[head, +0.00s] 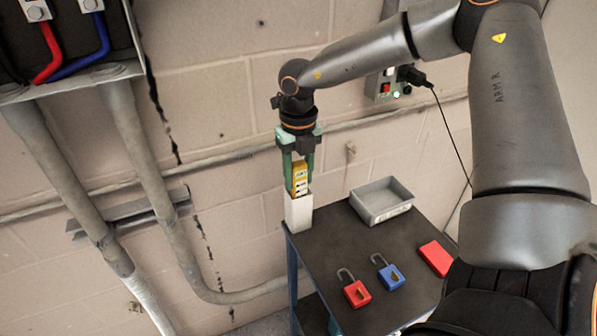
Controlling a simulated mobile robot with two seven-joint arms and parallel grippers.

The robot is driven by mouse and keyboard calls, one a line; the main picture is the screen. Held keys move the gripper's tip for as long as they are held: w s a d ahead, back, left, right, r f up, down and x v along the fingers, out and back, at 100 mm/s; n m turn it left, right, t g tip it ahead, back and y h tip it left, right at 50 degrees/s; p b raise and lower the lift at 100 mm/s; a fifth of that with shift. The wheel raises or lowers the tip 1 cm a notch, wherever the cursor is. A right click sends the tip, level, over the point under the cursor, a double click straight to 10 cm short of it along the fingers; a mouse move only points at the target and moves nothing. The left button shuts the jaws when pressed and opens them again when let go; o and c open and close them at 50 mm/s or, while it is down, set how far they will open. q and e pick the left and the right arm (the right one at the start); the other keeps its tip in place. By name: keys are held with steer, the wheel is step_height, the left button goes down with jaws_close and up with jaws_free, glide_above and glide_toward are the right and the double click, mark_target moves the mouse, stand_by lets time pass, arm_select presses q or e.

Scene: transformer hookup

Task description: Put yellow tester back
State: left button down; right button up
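The yellow tester (299,178) is upright, with its lower end at the mouth of the white holder (299,214) on the cart's far left corner. I cannot tell how deep it sits in the holder. My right gripper (298,172) comes down from above, with its green fingers on either side of the tester's upper part. The fingers look closed on it. My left gripper does not show.
The dark cart top (328,248) also bears a grey tray (381,200), a red padlock (357,293), a blue padlock (390,276) and a red box (436,258). Grey conduits (133,150) run down the block wall at left. A small switch box (388,86) with a cable is behind my arm.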

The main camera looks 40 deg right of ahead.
steer(key=o, duration=0.5)
steer(key=shift+c, duration=0.2)
step_height(320, 180, up, 12)
steer(key=shift+r, duration=0.15)
